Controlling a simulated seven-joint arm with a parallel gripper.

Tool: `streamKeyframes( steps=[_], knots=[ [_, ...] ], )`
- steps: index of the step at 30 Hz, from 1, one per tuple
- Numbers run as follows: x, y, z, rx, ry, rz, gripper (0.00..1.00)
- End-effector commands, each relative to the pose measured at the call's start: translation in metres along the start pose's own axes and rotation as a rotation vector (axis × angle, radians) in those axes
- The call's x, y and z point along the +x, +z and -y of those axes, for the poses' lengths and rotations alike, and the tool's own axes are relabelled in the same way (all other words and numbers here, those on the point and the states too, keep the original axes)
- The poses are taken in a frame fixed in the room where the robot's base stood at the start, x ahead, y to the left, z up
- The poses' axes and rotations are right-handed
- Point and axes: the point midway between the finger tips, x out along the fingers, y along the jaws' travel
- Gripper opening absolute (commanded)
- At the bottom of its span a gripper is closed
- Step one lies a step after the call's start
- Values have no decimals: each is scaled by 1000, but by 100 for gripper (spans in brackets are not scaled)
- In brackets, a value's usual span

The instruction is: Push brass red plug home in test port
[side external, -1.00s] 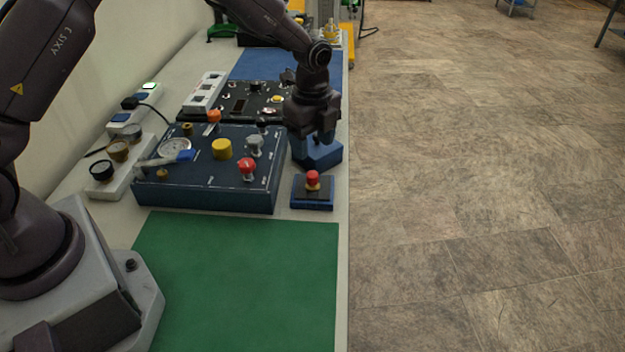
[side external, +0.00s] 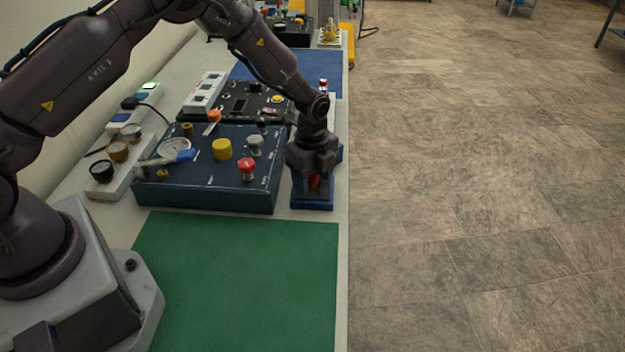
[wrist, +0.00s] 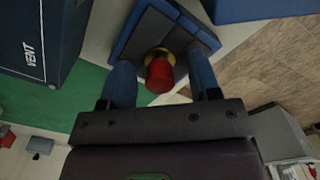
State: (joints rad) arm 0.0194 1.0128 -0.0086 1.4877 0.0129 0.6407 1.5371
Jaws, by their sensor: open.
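The brass red plug (side external: 314,182) stands on a small blue-edged dark stand (side external: 312,205) right of the blue panel. In the wrist view its red cap (wrist: 159,76) and brass collar (wrist: 161,53) show on the stand (wrist: 136,42). My gripper (side external: 314,188) is low over the stand, pointing down. Its two fingers are apart, one on each side of the red cap, with gaps visible in the wrist view (wrist: 162,80). The blue panel (side external: 210,200) carries red, grey and yellow knobs and a gauge. I cannot tell which fitting is the test port.
A white strip with dark and brass dials (side external: 110,185) lies left of the panel. A black box (side external: 240,98) and white switch strip (side external: 204,92) stand behind it. The green mat (side external: 240,280) in front is clear. The bench's right edge is close to the stand.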

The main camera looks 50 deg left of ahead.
Motion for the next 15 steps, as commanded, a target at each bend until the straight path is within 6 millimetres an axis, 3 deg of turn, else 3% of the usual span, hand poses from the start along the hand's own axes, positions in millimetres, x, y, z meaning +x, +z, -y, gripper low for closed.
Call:
streamKeyframes(
  steps=[1, 6, 8, 15],
  knots=[
    [0, 0, 0, 0, 0, 0, 52],
    [0, 0, 0, 0, 0, 0, 13],
    [0, 0, 0, 0, 0, 0, 3],
    [-1, 0, 0, 0, 0, 0, 3]
  ],
)
